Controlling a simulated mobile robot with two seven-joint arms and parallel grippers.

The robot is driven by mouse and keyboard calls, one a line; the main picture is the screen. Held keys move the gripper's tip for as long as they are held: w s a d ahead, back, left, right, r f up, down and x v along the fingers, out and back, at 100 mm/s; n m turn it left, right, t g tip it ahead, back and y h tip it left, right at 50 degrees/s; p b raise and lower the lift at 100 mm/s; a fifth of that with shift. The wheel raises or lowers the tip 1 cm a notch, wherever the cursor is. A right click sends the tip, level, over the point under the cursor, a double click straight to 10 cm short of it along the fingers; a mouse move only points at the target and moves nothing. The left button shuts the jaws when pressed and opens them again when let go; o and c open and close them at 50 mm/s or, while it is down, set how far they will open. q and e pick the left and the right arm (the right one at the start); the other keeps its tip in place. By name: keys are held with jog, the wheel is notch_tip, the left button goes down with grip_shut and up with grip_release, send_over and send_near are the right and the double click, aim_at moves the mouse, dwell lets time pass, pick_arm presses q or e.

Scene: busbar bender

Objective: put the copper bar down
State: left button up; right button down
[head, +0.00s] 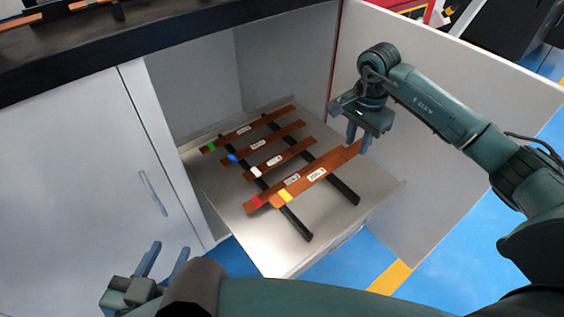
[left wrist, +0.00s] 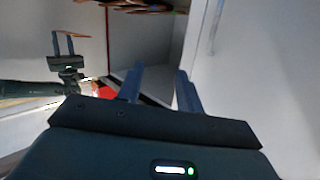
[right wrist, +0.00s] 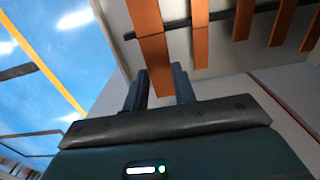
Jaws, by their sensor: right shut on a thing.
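The copper bar with a yellow mark (head: 303,184) is at the near right of a row of bars on the pull-out tray (head: 240,207). My right gripper (head: 358,142) is shut on its right end; the bar also shows in the right wrist view (right wrist: 150,52). The bar lies over or close beside the red-marked bar (head: 267,194), partly covering it. I cannot tell whether it touches the black rails (head: 345,190). My left gripper (head: 167,258) is open and empty, low in front of the cabinet; its spread fingers show in the left wrist view (left wrist: 160,88).
Bars marked green (head: 228,142), blue (head: 258,142) and white (head: 275,161) lie across the rails, spaced apart. An open cabinet door (head: 440,165) stands right of the tray, behind my right arm. A black countertop (head: 150,35) runs above the cabinet.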

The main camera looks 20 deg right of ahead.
jog(key=shift+w+d+f, duration=0.1)
jog(key=shift+w+f, duration=0.15)
jog(key=shift+f, duration=0.15)
notch_tip(320, 180, down, 10)
jog(key=shift+s+r+b, duration=0.1)
jog(key=shift+r+b, duration=0.05)
jog(key=shift+b, duration=1.1)
pick_arm(q)
jog(key=shift+w+d+m+t+h, duration=0.3)
jog(key=shift+m+t+h, duration=0.2)
jog(key=shift+t, duration=0.4)
pick_arm(e)
jog(key=c, duration=1.1)
grip_release()
jog(key=shift+c, duration=0.2)
pick_arm(q)
jog(key=shift+d, duration=0.1)
